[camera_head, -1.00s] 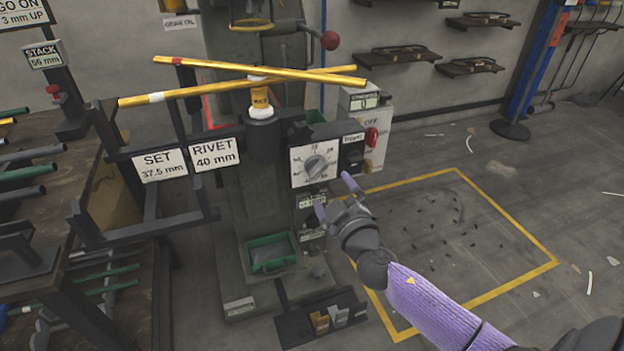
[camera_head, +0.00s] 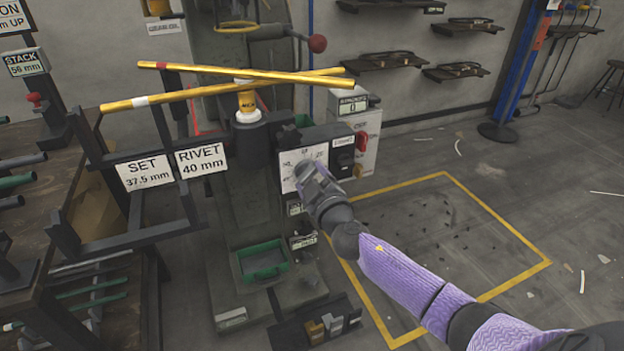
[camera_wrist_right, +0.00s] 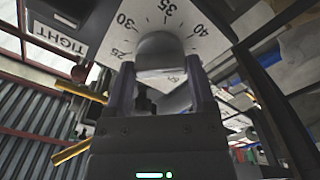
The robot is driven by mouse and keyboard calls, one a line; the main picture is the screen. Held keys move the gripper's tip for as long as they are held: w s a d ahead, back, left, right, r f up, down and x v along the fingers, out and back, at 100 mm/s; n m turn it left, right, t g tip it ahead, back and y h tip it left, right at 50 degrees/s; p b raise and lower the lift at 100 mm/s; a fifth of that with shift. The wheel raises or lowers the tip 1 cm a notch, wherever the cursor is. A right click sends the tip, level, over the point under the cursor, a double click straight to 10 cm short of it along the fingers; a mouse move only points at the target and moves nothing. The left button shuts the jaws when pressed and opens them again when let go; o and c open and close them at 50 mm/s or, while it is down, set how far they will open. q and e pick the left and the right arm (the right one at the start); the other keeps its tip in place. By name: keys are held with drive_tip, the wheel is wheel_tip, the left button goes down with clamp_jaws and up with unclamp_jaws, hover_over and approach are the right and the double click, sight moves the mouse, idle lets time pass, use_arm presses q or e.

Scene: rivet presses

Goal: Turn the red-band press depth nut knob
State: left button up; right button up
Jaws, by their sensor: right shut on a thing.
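The press (camera_head: 225,220) stands at centre with a white dial plate (camera_head: 290,166) on its front. In the right wrist view the dial (camera_wrist_right: 120,28) shows 25, 30, 35 and 40, and a grey depth knob (camera_wrist_right: 160,48) sits in front of it. My right gripper (camera_head: 308,175) is at the dial and hides the knob in the head view. In the right wrist view its fingers (camera_wrist_right: 158,78) are on both sides of the knob, shut on it. A yellow bar with a red band (camera_head: 160,66) lies across the press top. My left gripper is not in view.
A SET 37.5 mm sign (camera_head: 146,170) and a RIVET 40 mm sign (camera_head: 202,158) hang left of the dial. A switch box with a red button (camera_head: 361,140) stands right of it. A green tray (camera_head: 262,260) is below. Yellow-outlined floor (camera_head: 450,235) lies right.

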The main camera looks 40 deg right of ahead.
drive_tip(key=shift+c, duration=0.8)
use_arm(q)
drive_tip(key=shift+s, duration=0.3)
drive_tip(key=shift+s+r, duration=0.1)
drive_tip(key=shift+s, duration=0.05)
use_arm(e)
drive_tip(key=shift+n, duration=0.4)
drive_tip(key=n, duration=0.7)
drive_tip(key=shift+n+p, duration=0.3)
drive_tip(key=shift+n, duration=0.5)
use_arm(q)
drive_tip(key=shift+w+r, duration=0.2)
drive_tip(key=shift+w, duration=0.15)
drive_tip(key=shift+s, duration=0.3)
use_arm(e)
drive_tip(key=shift+n, duration=0.5)
drive_tip(key=shift+f, duration=0.1)
